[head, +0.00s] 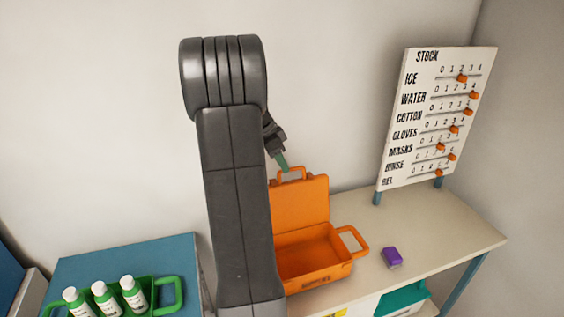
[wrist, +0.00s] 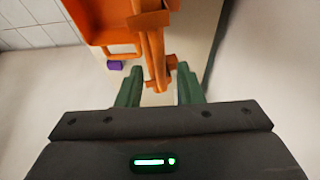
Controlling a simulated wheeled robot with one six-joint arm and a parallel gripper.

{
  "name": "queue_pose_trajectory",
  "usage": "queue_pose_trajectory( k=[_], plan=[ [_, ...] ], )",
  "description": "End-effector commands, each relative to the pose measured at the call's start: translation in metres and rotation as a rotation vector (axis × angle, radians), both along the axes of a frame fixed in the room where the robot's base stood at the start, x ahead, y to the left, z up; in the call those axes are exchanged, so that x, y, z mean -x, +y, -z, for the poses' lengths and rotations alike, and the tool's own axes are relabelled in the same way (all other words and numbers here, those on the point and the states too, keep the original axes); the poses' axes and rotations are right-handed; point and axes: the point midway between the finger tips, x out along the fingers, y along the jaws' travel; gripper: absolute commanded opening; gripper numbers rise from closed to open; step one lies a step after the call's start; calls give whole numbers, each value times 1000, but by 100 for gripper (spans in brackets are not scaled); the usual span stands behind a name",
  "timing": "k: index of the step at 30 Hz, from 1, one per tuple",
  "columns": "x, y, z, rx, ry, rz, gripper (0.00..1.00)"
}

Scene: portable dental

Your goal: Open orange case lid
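The orange case (head: 311,256) stands on the cream table with its lid (head: 301,202) raised roughly upright, and its inside looks empty. The lid has a handle (head: 291,173) on its top edge. My gripper (head: 283,162) is at that handle, partly hidden behind my own arm in the head view. In the wrist view my gripper (wrist: 159,85) has its two green fingers apart, one on each side of the orange lid edge and handle (wrist: 157,80). A gap shows between each finger and the orange part. The case body (wrist: 93,22) is at the upper left there.
A purple block (head: 392,257) lies on the table (head: 442,228) right of the case; it also shows in the wrist view (wrist: 115,65). A stock board (head: 433,118) stands at the back right.

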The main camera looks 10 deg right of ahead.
Motion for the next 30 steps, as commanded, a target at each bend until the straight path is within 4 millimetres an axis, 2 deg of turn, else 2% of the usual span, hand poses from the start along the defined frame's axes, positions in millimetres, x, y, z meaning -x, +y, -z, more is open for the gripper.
queue_pose_trajectory(
  k=[6, 13, 18, 30],
  plan=[
    [0, -5, 10, 0, 0, 0, 33],
    [0, -5, 11, 0, -1, 0, 33],
    [0, -5, 11, 0, -1, 0, 0],
    [7, -6, 12, -7, -35, -1, 0]
  ],
)
